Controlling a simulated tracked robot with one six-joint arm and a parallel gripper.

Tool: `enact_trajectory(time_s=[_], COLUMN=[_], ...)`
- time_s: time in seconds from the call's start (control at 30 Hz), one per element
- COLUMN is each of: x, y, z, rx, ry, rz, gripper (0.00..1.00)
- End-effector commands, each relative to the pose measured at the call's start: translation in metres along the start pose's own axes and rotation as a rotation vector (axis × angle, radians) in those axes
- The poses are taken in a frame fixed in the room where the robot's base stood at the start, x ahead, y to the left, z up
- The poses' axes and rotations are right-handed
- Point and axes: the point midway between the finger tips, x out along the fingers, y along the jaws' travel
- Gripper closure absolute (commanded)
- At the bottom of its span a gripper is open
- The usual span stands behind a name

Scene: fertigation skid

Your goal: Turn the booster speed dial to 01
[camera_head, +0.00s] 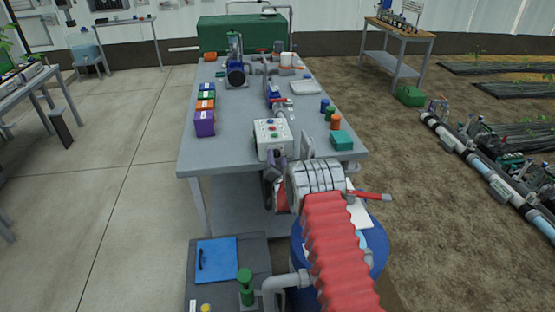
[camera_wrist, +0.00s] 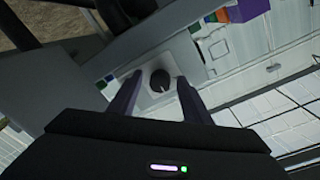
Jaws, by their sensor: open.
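The booster speed dial (camera_wrist: 160,82) is a round black knob on a pale panel in the wrist view. A short light mark shows near its lower edge; I cannot read any numbers around it. My gripper (camera_wrist: 158,84) is open, with one finger on each side of the dial; I cannot tell whether they touch it. In the head view, a white control box (camera_head: 272,138) with coloured buttons on top stands near the table's front edge. My gripper (camera_head: 277,160) is at its near side, and the dial is hidden there.
The grey table (camera_head: 235,165) has a purple bin (camera_head: 205,124) among coloured bins at left. A green block (camera_head: 341,141) and small coloured cylinders stand right of the box. A blue barrel (camera_head: 375,255) stands in front, partly behind my arm. The table's front left is clear.

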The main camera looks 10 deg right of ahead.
Motion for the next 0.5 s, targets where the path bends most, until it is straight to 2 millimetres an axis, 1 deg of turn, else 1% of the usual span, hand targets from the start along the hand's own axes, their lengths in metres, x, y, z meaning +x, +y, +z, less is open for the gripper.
enact_trajectory(time_s=[0.27,0.5], x=[0.0010,0.0009], y=[0.0002,0.0000], z=[0.0003,0.0002], rx=[0.000,0.000], ry=[-0.001,0.000], rz=[0.000,0.000], gripper=[0.56,0.71])
